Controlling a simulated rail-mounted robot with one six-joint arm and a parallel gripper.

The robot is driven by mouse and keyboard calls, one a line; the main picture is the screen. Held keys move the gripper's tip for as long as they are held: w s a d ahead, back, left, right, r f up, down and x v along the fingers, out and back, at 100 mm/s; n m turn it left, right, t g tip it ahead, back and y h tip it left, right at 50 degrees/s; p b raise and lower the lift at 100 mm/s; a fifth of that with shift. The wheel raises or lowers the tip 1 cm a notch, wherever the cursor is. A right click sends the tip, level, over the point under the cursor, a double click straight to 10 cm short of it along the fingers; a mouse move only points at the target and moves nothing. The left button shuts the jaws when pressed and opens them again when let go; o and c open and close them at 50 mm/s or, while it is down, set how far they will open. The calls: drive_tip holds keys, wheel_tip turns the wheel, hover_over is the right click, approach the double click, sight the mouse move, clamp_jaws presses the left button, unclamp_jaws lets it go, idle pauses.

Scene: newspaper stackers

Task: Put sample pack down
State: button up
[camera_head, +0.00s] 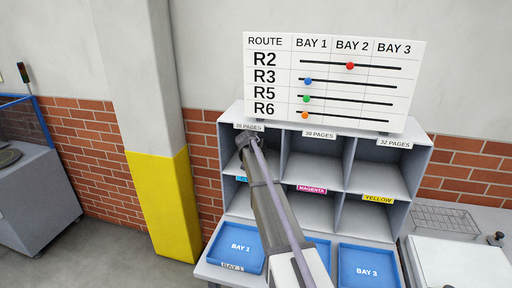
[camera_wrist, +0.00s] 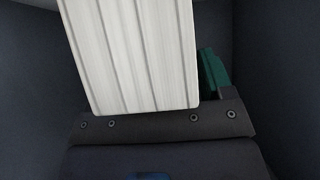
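My gripper (camera_head: 243,142) reaches into the upper left compartment of the grey shelf rack (camera_head: 283,160), under the "28 PAGES" label. In the wrist view a pale, ribbed block (camera_wrist: 130,55), which looks like the sample pack, stands right in front of the dark gripper body and hides much of the view. A dark green piece (camera_wrist: 213,72) shows just right of it; I cannot tell what it is. The fingertips are hidden, so I cannot see whether they grip the block. The pack cannot be made out in the head view.
A route board (camera_head: 335,80) stands on the rack. The upper middle and right compartments look empty. Blue trays marked BAY 1 (camera_head: 240,263) and BAY 3 (camera_head: 368,255) sit below. A yellow-based pillar (camera_head: 165,215) is left. A wire rack (camera_head: 446,219) lies right.

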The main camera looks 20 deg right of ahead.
drive_tip(key=shift+s+a+r+p, duration=0.15)
drive_tip(key=shift+s+r+p, duration=0.05)
drive_tip(key=shift+r+p, duration=0.1)
drive_tip(key=p+v, duration=0.6)
drive_tip(key=v, duration=0.5)
drive_tip(key=s+a+f+n+g+y, duration=0.2)
drive_tip(key=s+a, duration=0.4)
drive_tip(key=s, duration=0.7)
drive_tip(key=s+a+f+n+g+y, duration=0.2)
drive_tip(key=s+a, duration=0.5)
drive_tip(key=s, duration=0.5)
drive_tip(key=s+a+f+n+g+y, duration=0.3)
drive_tip(key=s+a, duration=0.4)
drive_tip(key=s, duration=0.6)
drive_tip(key=shift+s+a+f+n+g, duration=0.25)
drive_tip(key=shift+s+n+g, duration=0.15)
drive_tip(key=shift+g, duration=0.5)
wheel_tip(320, 180, down, 17)
drive_tip(key=b, duration=1.7)
drive_tip(key=shift+f, duration=0.15)
